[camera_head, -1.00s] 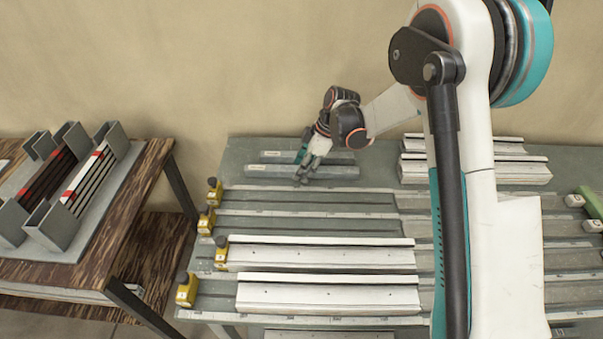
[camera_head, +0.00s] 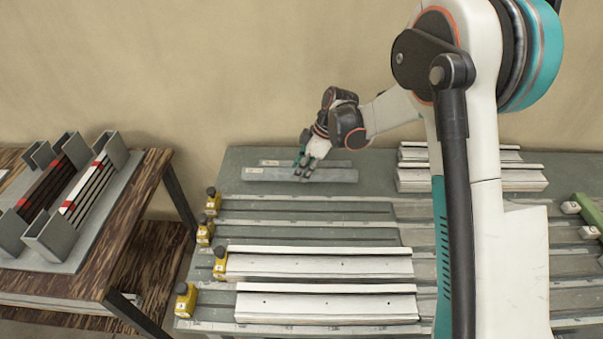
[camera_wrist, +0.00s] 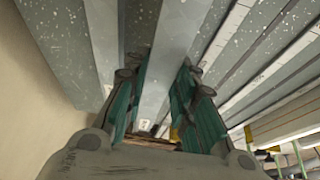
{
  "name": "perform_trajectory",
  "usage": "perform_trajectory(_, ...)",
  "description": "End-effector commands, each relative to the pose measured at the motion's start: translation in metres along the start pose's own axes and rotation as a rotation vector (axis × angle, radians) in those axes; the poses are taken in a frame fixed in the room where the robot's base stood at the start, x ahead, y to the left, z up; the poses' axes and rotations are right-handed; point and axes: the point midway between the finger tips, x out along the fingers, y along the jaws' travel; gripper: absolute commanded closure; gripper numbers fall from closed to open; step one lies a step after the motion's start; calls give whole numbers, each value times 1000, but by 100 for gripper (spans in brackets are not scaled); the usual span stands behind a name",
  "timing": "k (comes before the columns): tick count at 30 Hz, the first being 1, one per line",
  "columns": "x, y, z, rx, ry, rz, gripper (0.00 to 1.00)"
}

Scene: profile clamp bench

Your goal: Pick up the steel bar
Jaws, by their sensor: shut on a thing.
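The steel bar (camera_head: 335,175) is a long flat grey strip with a small pale label at its left end, at the back left of the bench. My gripper (camera_head: 306,166) is shut on it near mid-length. In the wrist view the bar (camera_wrist: 168,50) runs between the two teal-padded fingers (camera_wrist: 158,105). A second, similar grey bar (camera_head: 338,163) lies just behind and is partly hidden by the held one. Any gap under the held bar is too small to tell.
White drilled profiles (camera_head: 320,263) and yellow-black stops (camera_head: 186,300) fill the front of the grey bench. More pale profiles (camera_head: 470,178) lie at the right. A wooden table (camera_head: 140,215) at the left carries a rack (camera_head: 50,240). A wall stands behind.

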Motion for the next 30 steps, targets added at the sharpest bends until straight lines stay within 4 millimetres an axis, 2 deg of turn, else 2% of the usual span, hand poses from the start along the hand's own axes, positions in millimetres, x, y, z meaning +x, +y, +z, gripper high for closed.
perform_trajectory(9,-80,0,-33,0,0,0,100)
perform_trajectory(15,-124,0,-51,0,0,0,100)
perform_trajectory(22,-152,0,-63,0,0,0,100)
perform_trajectory(30,-160,0,-66,0,0,0,100)
